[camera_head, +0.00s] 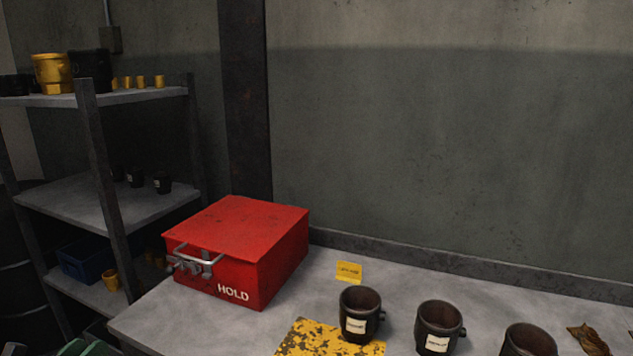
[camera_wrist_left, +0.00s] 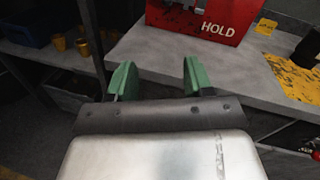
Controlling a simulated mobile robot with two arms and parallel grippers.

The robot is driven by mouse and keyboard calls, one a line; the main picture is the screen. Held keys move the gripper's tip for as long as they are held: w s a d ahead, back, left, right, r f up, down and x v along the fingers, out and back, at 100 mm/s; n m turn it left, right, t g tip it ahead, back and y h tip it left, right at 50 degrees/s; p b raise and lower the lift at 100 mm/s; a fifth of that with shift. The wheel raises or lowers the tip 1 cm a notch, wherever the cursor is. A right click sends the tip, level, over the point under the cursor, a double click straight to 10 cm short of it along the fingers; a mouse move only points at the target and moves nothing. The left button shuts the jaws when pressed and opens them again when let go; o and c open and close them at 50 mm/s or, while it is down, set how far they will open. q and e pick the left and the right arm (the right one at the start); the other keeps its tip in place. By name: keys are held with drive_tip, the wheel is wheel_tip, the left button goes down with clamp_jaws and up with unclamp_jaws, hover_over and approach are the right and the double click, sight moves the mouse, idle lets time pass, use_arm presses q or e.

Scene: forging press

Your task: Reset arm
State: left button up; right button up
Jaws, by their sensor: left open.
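My left gripper (camera_wrist_left: 156,77) shows in the left wrist view with its two green fingers apart and nothing between them. It is in front of the workbench's near edge, below and in front of the red HOLD box. In the head view only the green tops of the left gripper (camera_head: 82,348) show at the bottom left corner, and the rest is cut off. My right arm and gripper do not show in either view.
A red HOLD box (camera_head: 240,245) with a metal handle sits on the grey workbench (camera_head: 150,320). Several dark labelled mugs (camera_head: 359,314) stand right of it, near a worn yellow patch (camera_head: 300,342) and a yellow tag (camera_head: 349,271). A metal shelf (camera_head: 75,205) stands at left.

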use_arm(q)
drive_tip(key=s+a+f+n+g+y, duration=0.1)
drive_tip(key=s+f+n+g+y, duration=0.15)
drive_tip(key=f+n, duration=0.6)
drive_tip(key=s+a+f+n+g+y, duration=0.2)
drive_tip(key=s+f+n, duration=0.15)
drive_tip(key=f, duration=0.95)
drive_tip(key=s+d+f+n+g, duration=0.2)
drive_tip(key=s+f+n, duration=0.25)
drive_tip(key=f, duration=0.35)
drive_tip(key=s+d+f+n+g, duration=0.2)
drive_tip(key=s+f+n, duration=0.25)
drive_tip(key=f, duration=0.35)
drive_tip(key=s+d+f+n+g, duration=0.2)
drive_tip(key=s+d+f+n, duration=0.2)
drive_tip(key=s, duration=0.5)
drive_tip(key=s+d+f+n+g+h, duration=0.1)
drive_tip(key=s+d+f+n+g, duration=0.2)
drive_tip(key=s+d+f, duration=0.4)
drive_tip(key=s+d+f+n+g, duration=0.3)
drive_tip(key=s+d+f+n, duration=0.2)
drive_tip(key=s, duration=0.8)
drive_tip(key=d+f, duration=0.1)
drive_tip(key=d, duration=0.2)
drive_tip(key=shift+d, duration=0.15)
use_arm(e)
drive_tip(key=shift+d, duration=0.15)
